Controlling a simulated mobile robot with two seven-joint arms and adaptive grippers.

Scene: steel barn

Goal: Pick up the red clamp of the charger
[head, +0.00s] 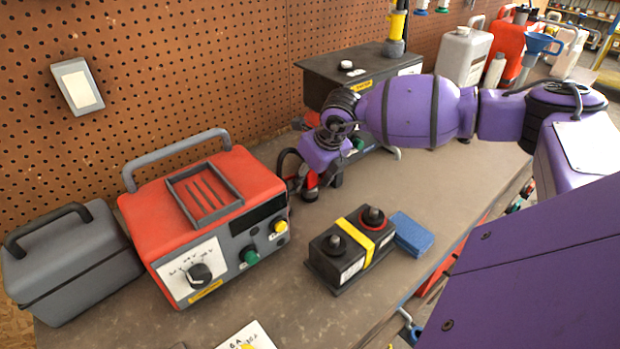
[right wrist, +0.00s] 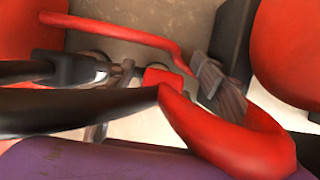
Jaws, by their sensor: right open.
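The charger (head: 208,215) is a red and grey box with a grey handle, a dial and coloured knobs, left of centre in the head view. Beside its right side is my right gripper (head: 320,178), reaching down from the purple arm, open. A red part that looks like the red clamp (head: 311,181) shows low by the fingers, partly hidden. In the right wrist view, red and black cables cross close to the camera, and a small red piece (right wrist: 165,80) lies among dark metal parts. I cannot tell whether the fingers touch the clamp. My left gripper is not in view.
A black battery (head: 348,250) with a yellow strap stands on the bench, with a blue block (head: 411,234) beside it. A grey case (head: 70,262) is left of the charger. A dark box (head: 345,70) stands behind my right arm.

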